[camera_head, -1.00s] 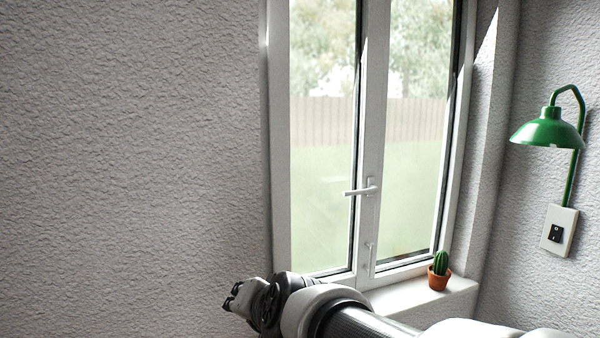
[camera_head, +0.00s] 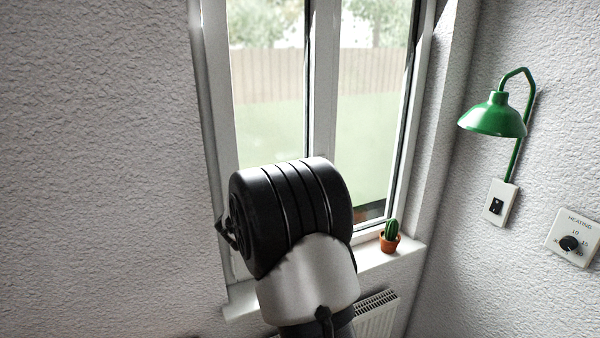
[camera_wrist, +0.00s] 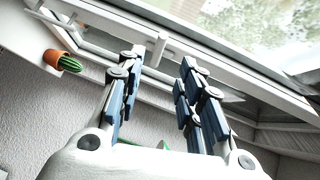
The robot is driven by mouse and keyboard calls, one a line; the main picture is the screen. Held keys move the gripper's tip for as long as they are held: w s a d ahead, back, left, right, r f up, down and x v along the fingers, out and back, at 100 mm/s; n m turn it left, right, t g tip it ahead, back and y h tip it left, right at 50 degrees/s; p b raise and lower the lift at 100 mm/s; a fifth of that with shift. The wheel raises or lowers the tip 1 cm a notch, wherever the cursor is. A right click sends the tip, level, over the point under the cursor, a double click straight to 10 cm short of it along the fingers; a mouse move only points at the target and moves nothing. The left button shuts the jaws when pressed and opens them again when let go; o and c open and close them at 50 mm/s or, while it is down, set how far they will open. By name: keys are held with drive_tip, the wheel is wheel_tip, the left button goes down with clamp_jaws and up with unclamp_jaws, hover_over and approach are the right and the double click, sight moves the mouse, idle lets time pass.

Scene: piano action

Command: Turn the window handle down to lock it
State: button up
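The white window handle (camera_wrist: 158,49) shows in the wrist view as a short white bar against the window frame, just beyond and between my fingertips. My gripper (camera_wrist: 160,61) is open, with a clear gap between its blue-grey padded fingers. I cannot tell whether either finger touches the handle. In the head view my wrist, black and white, stands in front of the window (camera_head: 262,120) and hides the handle and most of the gripper.
A small cactus in a terracotta pot (camera_head: 390,243) stands on the white windowsill (camera_head: 408,249), right of my arm. A green wall lamp (camera_head: 494,118), a switch (camera_head: 498,203) and a heating dial (camera_head: 571,243) are on the right wall. A radiator (camera_head: 378,318) is below the sill.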

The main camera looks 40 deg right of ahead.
drive_tip(key=p+x, duration=0.1)
drive_tip(key=x, duration=1.1)
drive_tip(key=shift+w+d+p, duration=0.1)
drive_tip(key=shift+d+p, duration=0.2)
drive_tip(key=shift+p, duration=0.1)
drive_tip(key=shift+c, duration=0.5)
clamp_jaws()
